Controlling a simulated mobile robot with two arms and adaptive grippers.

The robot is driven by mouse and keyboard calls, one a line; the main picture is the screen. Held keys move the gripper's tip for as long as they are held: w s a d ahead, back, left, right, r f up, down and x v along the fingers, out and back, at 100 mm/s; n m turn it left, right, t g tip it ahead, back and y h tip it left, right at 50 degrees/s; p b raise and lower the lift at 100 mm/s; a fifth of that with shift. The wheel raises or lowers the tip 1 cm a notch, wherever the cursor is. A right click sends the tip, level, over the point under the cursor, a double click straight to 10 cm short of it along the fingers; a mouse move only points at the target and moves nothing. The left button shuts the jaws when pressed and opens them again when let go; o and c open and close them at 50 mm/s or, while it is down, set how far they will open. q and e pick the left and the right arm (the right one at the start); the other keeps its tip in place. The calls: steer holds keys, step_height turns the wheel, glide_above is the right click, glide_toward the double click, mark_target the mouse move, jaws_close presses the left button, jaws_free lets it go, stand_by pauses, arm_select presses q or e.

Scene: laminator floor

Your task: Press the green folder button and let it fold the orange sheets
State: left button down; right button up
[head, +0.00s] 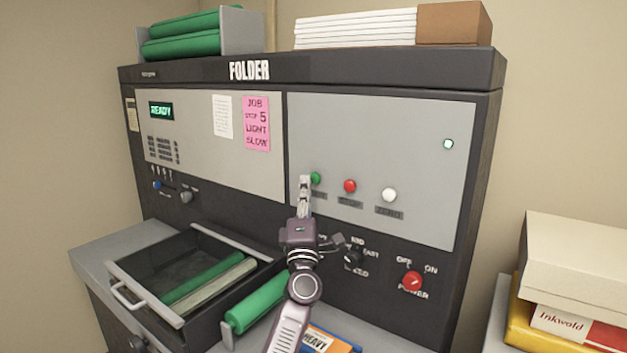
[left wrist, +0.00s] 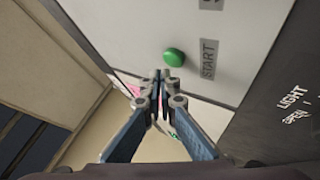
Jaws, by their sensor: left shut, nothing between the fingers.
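The green button (head: 315,178) is on the grey front panel of the folder machine (head: 249,71), left of a red button and a white button. In the left wrist view the green button (left wrist: 174,57) sits beside a START label (left wrist: 208,59). My left gripper (head: 305,182) is shut and empty, its tips just left of the green button in the head view. In the left wrist view the shut fingertips (left wrist: 160,76) are close beside the button; I cannot tell whether they touch it. My right gripper is not in view.
The display (head: 161,111) reads READY. The red button (head: 350,186), white button (head: 389,195), speed knob (head: 353,257) and red power knob (head: 412,281) are close by. An open tray (head: 130,298) with rollers sticks out at left. Boxes (head: 575,262) stand at right.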

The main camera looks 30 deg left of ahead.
arm_select(q)
steer(key=shift+w, duration=0.1)
stand_by(0.6)
steer(key=shift+w, duration=0.35)
